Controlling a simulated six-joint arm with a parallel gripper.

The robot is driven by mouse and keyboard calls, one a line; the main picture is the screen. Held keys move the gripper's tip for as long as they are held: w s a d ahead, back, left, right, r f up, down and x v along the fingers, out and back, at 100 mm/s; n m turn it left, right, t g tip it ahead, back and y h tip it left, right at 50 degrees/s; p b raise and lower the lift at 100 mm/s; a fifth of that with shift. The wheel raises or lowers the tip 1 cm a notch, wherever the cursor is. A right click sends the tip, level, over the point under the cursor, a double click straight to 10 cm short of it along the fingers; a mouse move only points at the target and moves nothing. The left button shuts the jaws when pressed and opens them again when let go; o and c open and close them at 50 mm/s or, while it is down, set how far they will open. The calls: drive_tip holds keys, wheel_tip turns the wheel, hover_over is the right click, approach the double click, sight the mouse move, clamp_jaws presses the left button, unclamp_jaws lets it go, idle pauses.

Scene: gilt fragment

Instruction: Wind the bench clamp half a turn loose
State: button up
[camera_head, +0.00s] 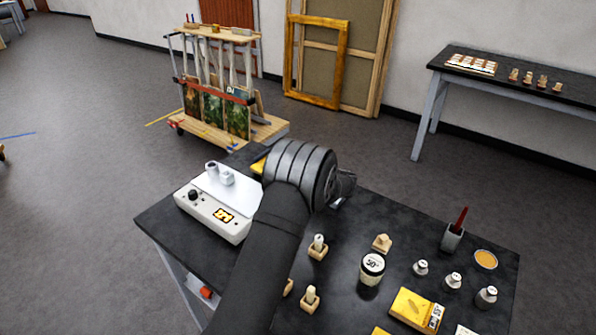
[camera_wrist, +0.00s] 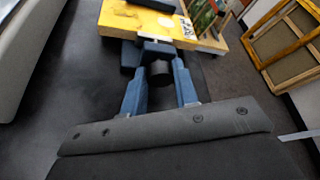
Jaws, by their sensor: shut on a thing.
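In the wrist view the bench clamp (camera_wrist: 158,47) is a dark blue-grey piece at the near edge of a yellow block (camera_wrist: 118,19). A dark round knob (camera_wrist: 160,78) points from it towards the camera. My gripper (camera_wrist: 161,70) has its two blue fingers on either side of this knob and is shut on it. The clamp is hidden there behind my arm. A bit of yellow (camera_head: 258,166) shows left of the wrist.
A painting rack (camera_head: 225,110) stands on the floor beyond.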

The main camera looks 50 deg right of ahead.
idle(0.4)
drive_tip(key=o, duration=1)
drive_tip(key=shift+s, duration=0.1)
drive_tip(key=v, duration=1.7)
drive_tip(key=shift+s+a, duration=0.15)
drive_tip(key=shift+a, duration=0.05)
